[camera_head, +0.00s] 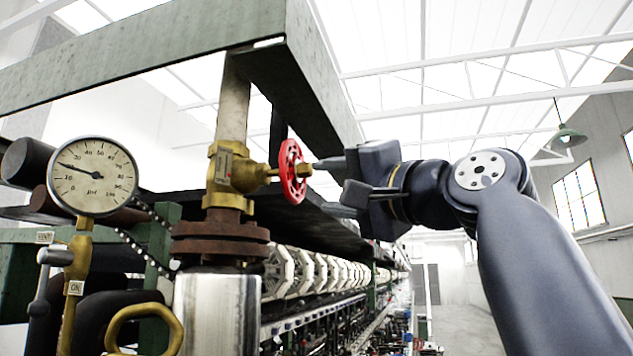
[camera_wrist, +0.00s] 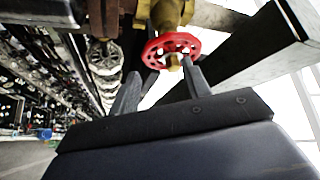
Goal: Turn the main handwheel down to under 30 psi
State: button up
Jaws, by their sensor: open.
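The red main handwheel (camera_head: 292,172) stands upright on the brass valve (camera_head: 226,175), its stem pointing right. It also shows in the wrist view (camera_wrist: 158,53). My gripper (camera_head: 322,187) is open just right of the wheel, with its fingers pointing at it. In the head view the upper finger reaches the stem end and the lower finger is below it. In the wrist view one fingertip overlaps the wheel's rim; I cannot tell whether it touches. Nothing is between the fingers. The round psi gauge (camera_head: 92,190) is at the left; its needle points left and slightly up, near the low numbers.
A green steel beam (camera_head: 140,50) runs above the valve. A rusty flange (camera_head: 220,243) and silver pipe (camera_head: 217,310) are below it. A small lever cock (camera_head: 55,257) and a yellow handle (camera_head: 145,318) are at lower left. Machinery recedes behind; the aisle on the right is open.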

jog(key=w+f+n+g+y, duration=0.1)
jog(key=f+n+y, duration=0.1)
jog(key=n+y, duration=0.15)
jog(key=n+g+y+b, duration=0.2)
jog(key=n+y, duration=0.5)
jog(key=n, duration=0.4)
send_near(311, 174)
jog(key=shift+p+x, duration=3.7)
jog(key=shift+x, duration=1.2)
jog(key=shift+w+d, duration=0.1)
jog(key=shift+w, duration=0.05)
jog(key=shift+m, duration=0.25)
jog(key=c, duration=0.9)
